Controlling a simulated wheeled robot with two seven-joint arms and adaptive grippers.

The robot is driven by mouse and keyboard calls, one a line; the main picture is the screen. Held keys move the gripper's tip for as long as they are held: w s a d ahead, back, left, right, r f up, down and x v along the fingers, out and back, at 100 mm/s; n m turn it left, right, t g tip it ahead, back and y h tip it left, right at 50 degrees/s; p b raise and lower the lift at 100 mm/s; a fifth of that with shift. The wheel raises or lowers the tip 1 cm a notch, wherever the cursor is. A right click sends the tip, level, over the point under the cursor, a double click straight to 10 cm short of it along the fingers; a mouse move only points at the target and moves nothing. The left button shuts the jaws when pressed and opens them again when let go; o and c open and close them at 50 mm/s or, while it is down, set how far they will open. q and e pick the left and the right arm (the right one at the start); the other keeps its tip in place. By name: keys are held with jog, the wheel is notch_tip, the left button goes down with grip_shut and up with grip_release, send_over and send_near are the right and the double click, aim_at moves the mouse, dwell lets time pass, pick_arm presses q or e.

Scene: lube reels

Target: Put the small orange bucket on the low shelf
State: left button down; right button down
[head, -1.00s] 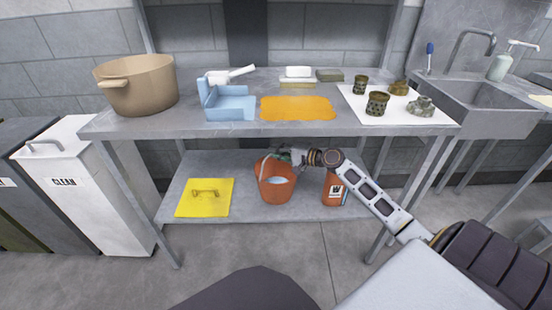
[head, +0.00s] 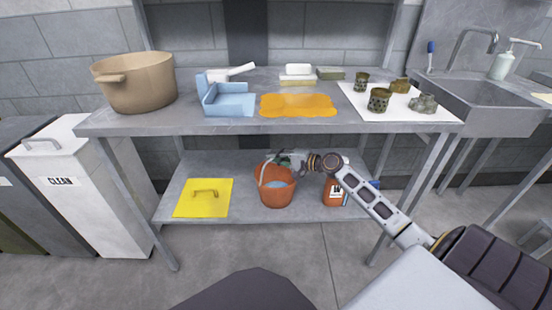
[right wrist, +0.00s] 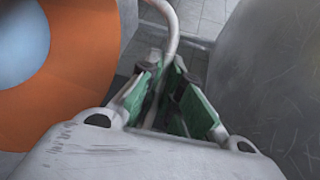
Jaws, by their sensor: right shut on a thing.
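In the right wrist view the handle (right wrist: 171,40) runs between the green finger pads (right wrist: 165,95), and the bucket's orange rim (right wrist: 75,75) is at left. My left gripper is not in view.
The tabletop (head: 215,127) hangs above, holding a pot (head: 135,84) and an orange cloth (head: 298,105). Table legs flank the shelf.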

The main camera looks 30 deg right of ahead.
dwell(0.3)
jog(key=c, duration=1.6)
grip_release()
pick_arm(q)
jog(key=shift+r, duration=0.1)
pick_arm(e)
jog(key=shift+r, duration=0.1)
